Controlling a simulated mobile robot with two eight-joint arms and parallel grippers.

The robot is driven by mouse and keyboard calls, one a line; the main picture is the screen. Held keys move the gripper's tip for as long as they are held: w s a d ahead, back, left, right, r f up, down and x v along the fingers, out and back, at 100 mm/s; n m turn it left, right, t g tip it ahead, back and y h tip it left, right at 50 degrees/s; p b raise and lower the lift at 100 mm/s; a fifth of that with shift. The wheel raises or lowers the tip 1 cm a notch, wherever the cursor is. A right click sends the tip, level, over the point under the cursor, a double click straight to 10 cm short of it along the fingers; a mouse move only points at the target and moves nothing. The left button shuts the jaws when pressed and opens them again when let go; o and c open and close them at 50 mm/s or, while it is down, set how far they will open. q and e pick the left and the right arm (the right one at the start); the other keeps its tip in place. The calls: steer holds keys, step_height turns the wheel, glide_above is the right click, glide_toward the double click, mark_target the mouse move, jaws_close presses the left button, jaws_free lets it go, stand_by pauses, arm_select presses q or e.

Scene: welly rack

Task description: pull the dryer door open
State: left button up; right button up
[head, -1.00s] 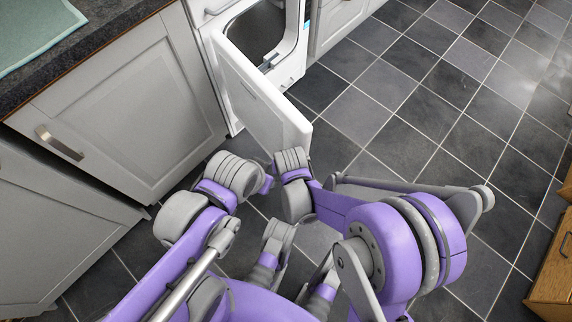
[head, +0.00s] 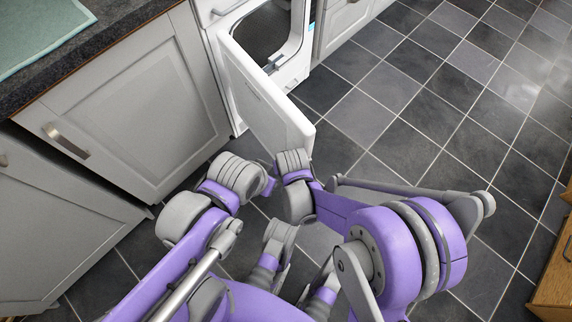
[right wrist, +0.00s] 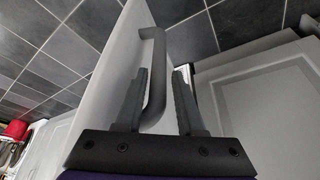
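The white dryer (head: 292,72) stands at the top middle of the head view, its dark drum opening showing. Its door (head: 262,100) is swung well out from the front, its free edge close to my wrists. In the right wrist view the door (right wrist: 108,70) is a pale panel with a grey bar handle (right wrist: 157,75). My right gripper (right wrist: 160,80) has its fingers apart on either side of the handle, with visible gaps. In the head view my arm links hide the handle and right fingers. I cannot make out my left gripper's fingers.
Grey cupboards (head: 130,110) under a dark worktop (head: 110,35) stand to the left of the dryer. Dark tiled floor (head: 430,110) is clear to the right. A wooden unit (head: 556,275) stands at the lower right edge.

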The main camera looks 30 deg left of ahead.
steer(key=shift+d+r, duration=0.1)
steer(key=p+v, duration=0.3)
steer(key=v, duration=0.7)
steer(key=shift+r, duration=0.3)
